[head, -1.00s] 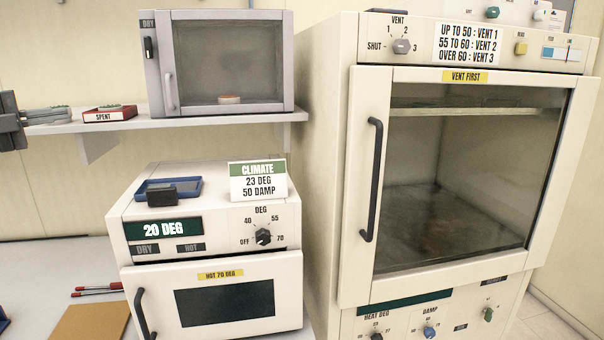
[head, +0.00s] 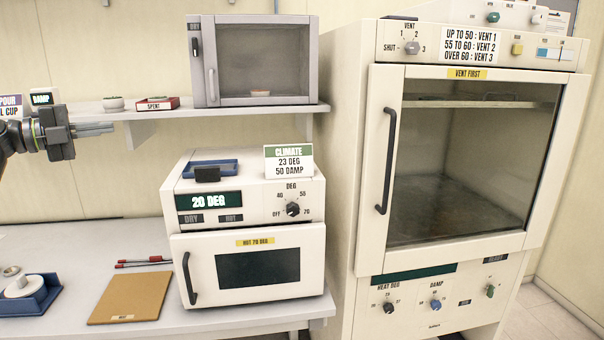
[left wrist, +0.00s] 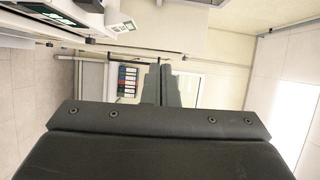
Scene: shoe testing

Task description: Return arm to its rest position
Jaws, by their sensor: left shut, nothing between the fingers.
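My left gripper (head: 92,130) shows at the left of the head view, in front of the wall shelf, pointing right. Its fingers are shut together with nothing between them. The left wrist view also shows the two dark fingers (left wrist: 160,85) side by side and touching. The gripper is apart from the oven and the cabinet. My right gripper is in neither view.
A wall shelf (head: 145,112) holds a grey dry box (head: 265,60) and a red SPENT tray (head: 157,104). Below stand a white oven (head: 250,268), a brown board (head: 130,298) and a blue holder (head: 30,300). A large vented cabinet (head: 470,170), door shut, fills the right.

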